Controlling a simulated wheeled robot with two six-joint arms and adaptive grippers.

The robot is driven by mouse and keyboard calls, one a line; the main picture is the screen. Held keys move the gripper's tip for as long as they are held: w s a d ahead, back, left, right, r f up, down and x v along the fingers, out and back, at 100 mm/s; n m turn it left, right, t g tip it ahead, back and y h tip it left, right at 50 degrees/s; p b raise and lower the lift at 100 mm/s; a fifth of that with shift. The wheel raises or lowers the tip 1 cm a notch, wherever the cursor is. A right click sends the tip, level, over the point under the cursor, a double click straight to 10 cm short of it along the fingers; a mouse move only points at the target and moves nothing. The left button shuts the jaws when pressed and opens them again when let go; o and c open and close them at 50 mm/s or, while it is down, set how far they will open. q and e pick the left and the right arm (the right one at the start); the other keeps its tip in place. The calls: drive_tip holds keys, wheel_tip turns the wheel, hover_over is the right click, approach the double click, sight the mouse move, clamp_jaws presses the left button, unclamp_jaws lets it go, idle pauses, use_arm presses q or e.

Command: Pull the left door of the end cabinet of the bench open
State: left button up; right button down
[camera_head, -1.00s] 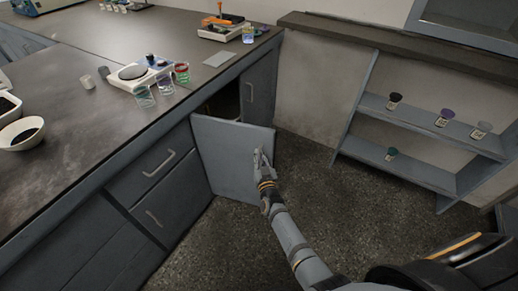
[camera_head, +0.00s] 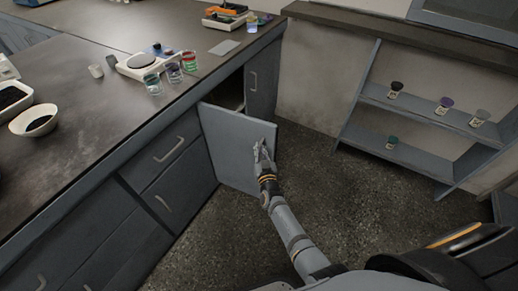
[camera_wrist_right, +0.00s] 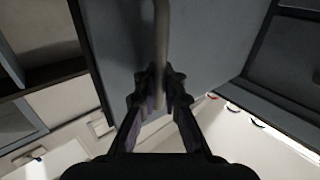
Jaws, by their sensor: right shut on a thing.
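The left door (camera_head: 232,150) of the end cabinet stands ajar, swung out from the bench front, with a dark gap behind its top edge. My right gripper (camera_head: 262,157) is at the door's outer face near its free edge. In the right wrist view my right gripper (camera_wrist_right: 160,88) is shut on the door's bar handle (camera_wrist_right: 161,35), with a finger on each side of it. The door's face (camera_wrist_right: 205,40) fills the upper middle of that view. The right door (camera_head: 262,80) of the cabinet is closed. My left gripper is not in view.
Drawers (camera_head: 165,175) line the bench front left of the door. On the bench top (camera_head: 90,110) are a hotplate-like device (camera_head: 143,65), several beakers and a white bowl (camera_head: 35,121). A shelf unit (camera_head: 425,115) with small cups stands at right. The floor (camera_head: 330,210) between is clear.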

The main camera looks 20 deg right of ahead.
drive_tip(key=c, duration=1.8)
unclamp_jaws()
drive_tip(key=shift+s+d+f, duration=0.15)
drive_tip(key=shift+f, duration=0.1)
drive_tip(key=shift+c, duration=0.2)
drive_tip(key=shift+o, duration=0.4)
drive_tip(key=shift+s+d+r, duration=0.1)
drive_tip(key=shift+r, duration=0.05)
drive_tip(key=s+a, duration=0.1)
drive_tip(key=s, duration=0.6)
drive_tip(key=shift+s, duration=0.15)
